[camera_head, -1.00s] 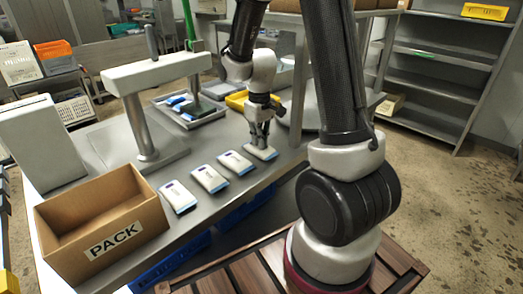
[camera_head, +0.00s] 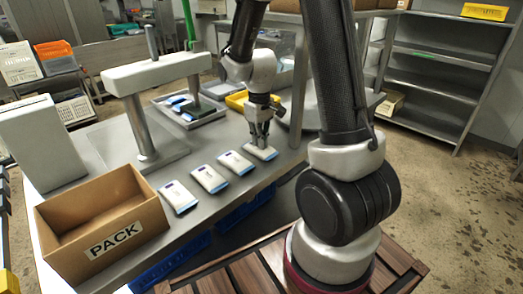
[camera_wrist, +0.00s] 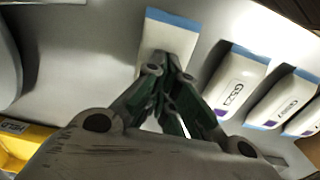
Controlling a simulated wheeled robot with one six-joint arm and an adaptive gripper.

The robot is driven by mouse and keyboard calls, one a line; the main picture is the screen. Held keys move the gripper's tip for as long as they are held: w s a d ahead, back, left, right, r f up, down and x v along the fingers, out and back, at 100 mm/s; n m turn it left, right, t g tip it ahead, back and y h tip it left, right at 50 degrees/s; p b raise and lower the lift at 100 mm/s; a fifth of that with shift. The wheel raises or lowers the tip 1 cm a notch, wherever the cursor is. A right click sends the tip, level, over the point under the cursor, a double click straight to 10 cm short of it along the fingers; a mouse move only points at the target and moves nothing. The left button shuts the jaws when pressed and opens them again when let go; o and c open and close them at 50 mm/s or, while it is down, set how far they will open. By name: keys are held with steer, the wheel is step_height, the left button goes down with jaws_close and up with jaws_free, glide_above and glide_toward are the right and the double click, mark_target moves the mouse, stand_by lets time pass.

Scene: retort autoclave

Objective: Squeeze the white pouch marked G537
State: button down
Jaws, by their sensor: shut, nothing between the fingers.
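Several white pouches with blue ends lie in a row on the steel table. My gripper (camera_head: 260,144) is over the farthest pouch (camera_head: 264,154), pointing down, its fingers shut with nothing between them. In the wrist view, my gripper's fingertips (camera_wrist: 168,62) are over the middle of that pouch (camera_wrist: 170,36) and hide any marking there. I cannot tell whether they touch it. The neighbouring pouch (camera_wrist: 240,80) has a print beginning "G53"; its last character is unclear. In the head view that neighbour (camera_head: 236,162) lies flat, apart from the gripper.
An open cardboard box marked PACK (camera_head: 150,215) stands at the table's near left. A post with a crossbar (camera_head: 150,76) stands behind the row. A grey tray (camera_head: 217,113) with pouches and a yellow bin (camera_head: 236,101) are farther back.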

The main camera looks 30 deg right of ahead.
steer(key=shift+s+f, duration=0.1)
step_height(320, 180, up, 8)
stand_by(0.9)
stand_by(0.4)
steer(key=s+r+m+t, duration=0.1)
steer(key=s+r+t, duration=0.1)
steer(key=s+r, duration=0.4)
steer(key=s+r+m+t, duration=0.2)
steer(key=s+r, duration=0.5)
steer(key=s, duration=0.6)
steer(key=shift+s+d, duration=0.15)
steer(key=shift+s, duration=0.15)
